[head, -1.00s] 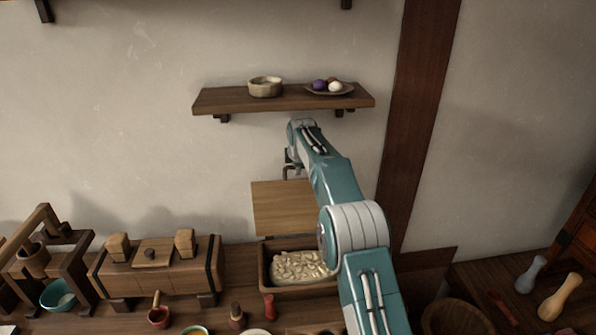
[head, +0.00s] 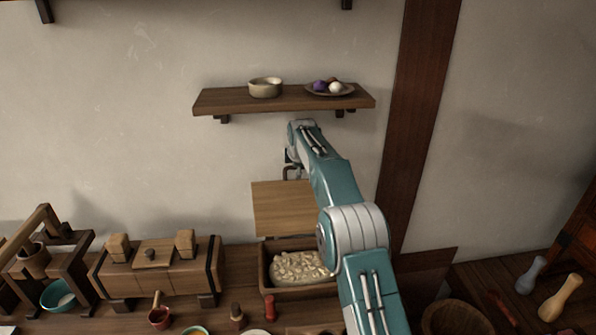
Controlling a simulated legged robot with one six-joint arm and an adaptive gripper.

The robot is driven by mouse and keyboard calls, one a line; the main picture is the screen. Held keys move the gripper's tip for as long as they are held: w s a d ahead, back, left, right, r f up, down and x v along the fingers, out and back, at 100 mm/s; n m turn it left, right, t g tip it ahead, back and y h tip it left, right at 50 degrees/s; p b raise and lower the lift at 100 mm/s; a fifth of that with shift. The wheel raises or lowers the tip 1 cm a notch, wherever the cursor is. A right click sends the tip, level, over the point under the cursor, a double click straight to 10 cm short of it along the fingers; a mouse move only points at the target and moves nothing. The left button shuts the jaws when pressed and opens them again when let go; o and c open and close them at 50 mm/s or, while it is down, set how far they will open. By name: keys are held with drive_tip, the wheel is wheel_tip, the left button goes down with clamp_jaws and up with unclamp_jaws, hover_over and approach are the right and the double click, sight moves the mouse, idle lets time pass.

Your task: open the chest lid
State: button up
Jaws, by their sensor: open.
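The chest (head: 263,270) stands against the wall at the back of the table, with pale chunky pieces (head: 299,268) inside it. Its wooden lid (head: 283,209) is raised and stands up behind the open box. My gripper (head: 291,172) is at the top edge of the lid, partly hidden behind my own arm. Its jaws are open. I cannot tell whether it touches the lid.
A wall shelf (head: 225,101) above my gripper holds a bowl (head: 265,87) and a plate (head: 331,89) of small round things. A wooden box (head: 178,272) on feet stands left of the chest. Small pots and a red-handled tool (head: 269,307) lie in front.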

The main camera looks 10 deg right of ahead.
drive_tip(key=s+r, duration=0.2)
drive_tip(key=s, duration=1.1)
drive_tip(key=shift+s+r, duration=0.2)
drive_tip(key=shift+s, duration=0.05)
drive_tip(key=s+d+r+m, duration=0.2)
drive_tip(key=s+r+m, duration=0.3)
drive_tip(key=s, duration=0.5)
drive_tip(key=s+d+r+m, duration=0.2)
drive_tip(key=s+r+m, duration=0.2)
drive_tip(key=s, duration=0.7)
drive_tip(key=s+f+m, duration=0.2)
drive_tip(key=s+m, duration=0.2)
drive_tip(key=s, duration=0.6)
drive_tip(key=s+d+f+m, duration=0.1)
drive_tip(key=s+m, duration=0.4)
drive_tip(key=s, duration=0.5)
drive_tip(key=shift+s+f+g, duration=0.2)
drive_tip(key=shift+f+g, duration=0.1)
drive_tip(key=shift+f, duration=0.15)
